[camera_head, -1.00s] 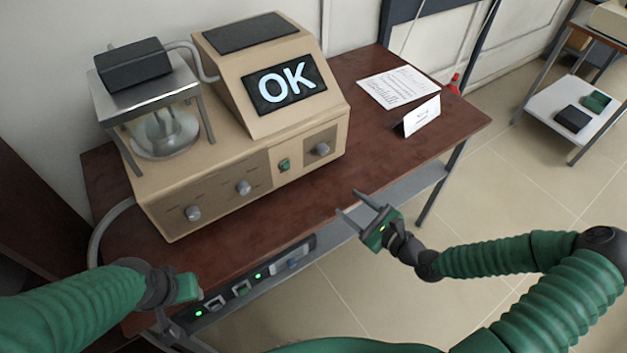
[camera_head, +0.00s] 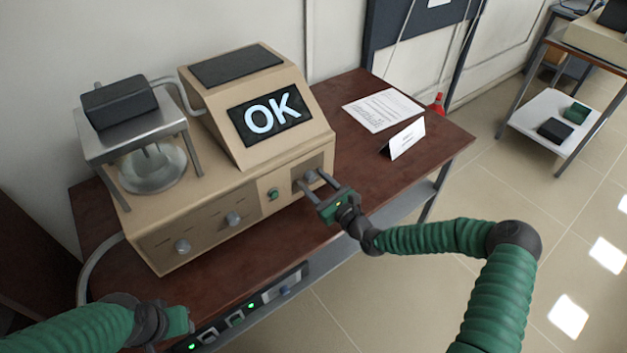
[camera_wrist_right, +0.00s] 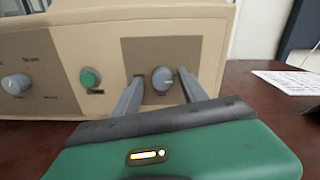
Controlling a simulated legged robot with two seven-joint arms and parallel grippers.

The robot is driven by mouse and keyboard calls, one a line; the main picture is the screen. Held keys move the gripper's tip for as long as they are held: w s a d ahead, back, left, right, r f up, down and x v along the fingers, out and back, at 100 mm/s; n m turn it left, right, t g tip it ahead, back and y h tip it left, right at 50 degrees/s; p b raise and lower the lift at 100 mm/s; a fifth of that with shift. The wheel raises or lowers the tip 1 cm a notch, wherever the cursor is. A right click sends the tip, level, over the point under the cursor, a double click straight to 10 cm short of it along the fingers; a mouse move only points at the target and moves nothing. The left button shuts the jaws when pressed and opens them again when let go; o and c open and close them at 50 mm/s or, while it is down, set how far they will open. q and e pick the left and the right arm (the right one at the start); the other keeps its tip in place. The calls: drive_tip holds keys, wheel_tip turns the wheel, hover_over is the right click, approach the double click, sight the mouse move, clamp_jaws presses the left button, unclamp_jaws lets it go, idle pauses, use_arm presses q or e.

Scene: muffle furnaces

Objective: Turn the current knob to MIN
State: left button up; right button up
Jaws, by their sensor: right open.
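The beige furnace unit (camera_head: 220,145) stands on the brown table and its display reads OK. Its front has several grey knobs. The rightmost knob (camera_wrist_right: 163,79) sits on a darker panel, right of the green button (camera_wrist_right: 90,78). I cannot read which knob is the current one. My right gripper (camera_head: 316,183) is at the rightmost knob, open, with one finger on each side of it in the right wrist view (camera_wrist_right: 158,85). Contact with the knob cannot be told. My left gripper (camera_head: 180,322) is low at the left, away from the knobs; its jaws are unclear.
A middle knob (camera_head: 233,219) and a left knob (camera_head: 182,246) are on the same front. A paper sheet (camera_head: 383,110) and a folded card (camera_head: 403,137) lie on the table's right. A power strip (camera_head: 250,308) runs along the table's front edge.

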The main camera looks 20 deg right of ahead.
drive_tip(key=shift+d+f, duration=0.1)
drive_tip(key=shift+d, duration=0.5)
drive_tip(key=shift+a, duration=0.6)
drive_tip(key=c, duration=0.9)
clamp_jaws()
use_arm(q)
drive_tip(key=shift+d+r, duration=0.1)
drive_tip(key=shift+d, duration=0.3)
use_arm(e)
drive_tip(key=shift+w+d, duration=0.1)
drive_tip(key=shift+d, duration=0.1)
